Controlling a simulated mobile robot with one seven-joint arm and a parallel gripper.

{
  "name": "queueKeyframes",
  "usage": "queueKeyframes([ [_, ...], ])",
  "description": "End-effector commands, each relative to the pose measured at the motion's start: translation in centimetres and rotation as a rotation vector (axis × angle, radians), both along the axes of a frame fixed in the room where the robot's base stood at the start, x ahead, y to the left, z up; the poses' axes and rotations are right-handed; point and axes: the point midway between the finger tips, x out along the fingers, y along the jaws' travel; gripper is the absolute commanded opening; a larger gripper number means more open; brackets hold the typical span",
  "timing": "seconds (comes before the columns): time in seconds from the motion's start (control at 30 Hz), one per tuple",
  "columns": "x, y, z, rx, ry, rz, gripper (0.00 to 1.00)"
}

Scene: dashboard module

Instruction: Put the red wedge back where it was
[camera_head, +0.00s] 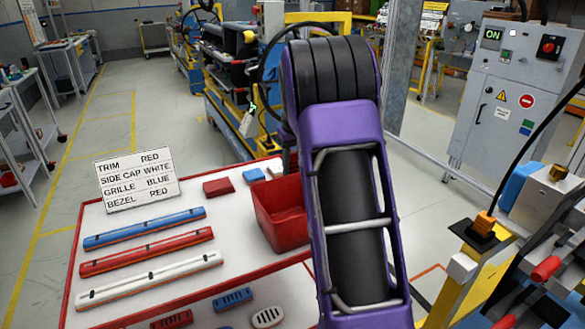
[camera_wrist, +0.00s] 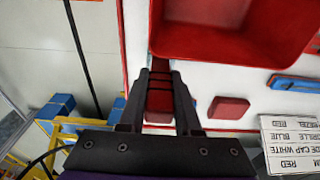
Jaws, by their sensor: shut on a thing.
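My gripper (camera_wrist: 160,72) shows in the wrist view with its fingers close together on a red piece, the red wedge (camera_wrist: 158,100). The fingers cover part of it. A second red block (camera_wrist: 228,108) lies on the white tabletop beside the gripper; it also shows in the head view (camera_head: 217,187), near the label card. In the head view my purple arm hides the gripper and the held wedge. The red bin (camera_wrist: 215,48) is just beyond the fingertips in the wrist view. I cannot tell whether the held wedge touches the table.
The red-edged white table (camera_head: 200,273) holds the label card (camera_head: 138,180), a blue block (camera_head: 253,175), and blue (camera_head: 145,227), red (camera_head: 146,252) and white (camera_head: 150,277) bars. The red bin (camera_head: 278,222) stands left of my arm. A grey control cabinet (camera_head: 510,95) stands at the right.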

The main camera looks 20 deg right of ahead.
Motion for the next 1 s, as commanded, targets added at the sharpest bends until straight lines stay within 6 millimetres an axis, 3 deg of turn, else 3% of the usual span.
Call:
queueKeyframes([
  [0.13,0.0,0.0,-0.3,0.000,0.000,0.000,0.00],
  [0.17,0.0,0.0,-0.3,0.000,0.001,0.000,0.34],
  [0.33,0.0,0.0,-0.3,0.000,0.001,0.000,0.62],
  [0.7,0.0,0.0,0.4,0.000,0.000,0.000,0.62],
  [1.0,-0.7,0.0,6.2,0.000,-0.003,0.001,0.62],
])
